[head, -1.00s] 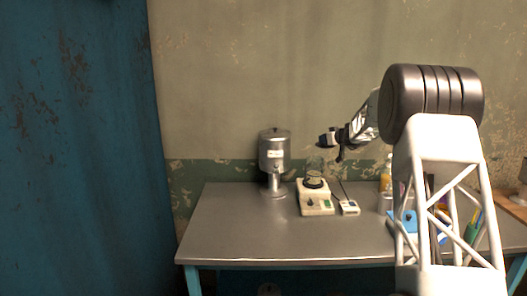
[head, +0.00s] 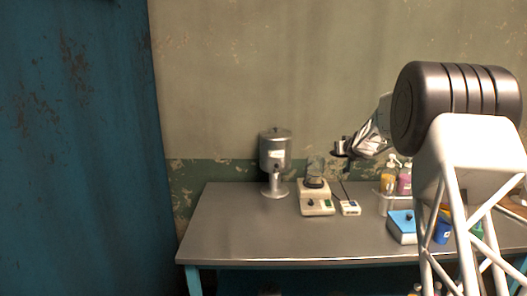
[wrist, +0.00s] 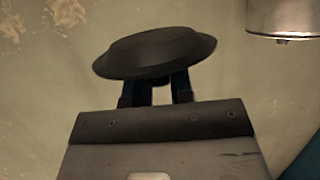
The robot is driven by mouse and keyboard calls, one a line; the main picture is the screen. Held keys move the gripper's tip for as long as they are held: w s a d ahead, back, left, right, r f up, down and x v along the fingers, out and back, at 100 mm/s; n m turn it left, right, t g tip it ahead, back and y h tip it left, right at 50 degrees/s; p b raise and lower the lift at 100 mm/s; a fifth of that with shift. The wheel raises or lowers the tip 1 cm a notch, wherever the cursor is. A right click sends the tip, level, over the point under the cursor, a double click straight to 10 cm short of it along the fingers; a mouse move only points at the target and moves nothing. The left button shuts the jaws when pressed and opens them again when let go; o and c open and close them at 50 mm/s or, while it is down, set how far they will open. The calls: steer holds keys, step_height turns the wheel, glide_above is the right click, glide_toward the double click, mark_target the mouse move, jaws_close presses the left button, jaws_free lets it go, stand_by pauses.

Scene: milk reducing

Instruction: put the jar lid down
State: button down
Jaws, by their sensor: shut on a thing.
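My gripper (head: 341,148) is in the air above the table, to the right of and above the glass jar. In the wrist view my gripper (wrist: 160,92) is shut on the dark round jar lid (wrist: 155,52), which sits tilted across the fingertips. In the head view the lid is too small to make out clearly. The glass jar (head: 315,167) stands open on a cream hotplate stirrer (head: 316,205) on the table.
The grey metal table (head: 260,235) has clear room at the front and left. A metal dispenser (head: 275,155) stands left of the stirrer; its bottom shows in the wrist view (wrist: 284,18). A small white device (head: 350,208), bottles (head: 388,180) and a blue-topped scale (head: 403,225) stand to the right.

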steer(key=shift+s+d+f+m+g+h, duration=1.05)
steer(key=shift+s+d+m+h, duration=2.1)
steer(key=shift+s, duration=1.95)
steer(key=shift+s+d+f+m+g+h, duration=1.05)
steer(key=shift+s+d+m+h, duration=1.8)
steer(key=shift+s, duration=2.25)
steer(key=s+d+f+m+g+h, duration=0.2)
steer(key=s+d+f+m+g, duration=0.15)
steer(key=s+d+f, duration=0.55)
steer(key=s+d+f+m+g+h, duration=0.2)
steer(key=s+d+f+m+g, duration=0.3)
steer(key=s+f, duration=0.7)
steer(key=s+d+f+n+t+y, duration=0.1)
steer(key=d+f+n+t, duration=0.15)
steer(key=f, duration=0.75)
steer(key=d+f+n+t, duration=0.1)
steer(key=f+n+t, duration=0.15)
steer(key=f, duration=0.65)
steer(key=w+a+f+n+t+y, duration=0.2)
steer(key=w+a+f+n+y, duration=0.2)
steer(key=a, duration=0.8)
steer(key=w+a+f+n+t+y, duration=0.3)
steer(key=w+a+f+n+y, duration=0.1)
steer(key=a, duration=0.9)
steer(key=w+a+f+n+t+y, duration=0.3)
steer(key=w+a+f+n+y, duration=0.1)
steer(key=a, duration=0.9)
steer(key=shift+w+f+n+y, duration=0.4)
steer(key=shift+w+n, duration=0.05)
steer(key=shift+n, duration=0.4)
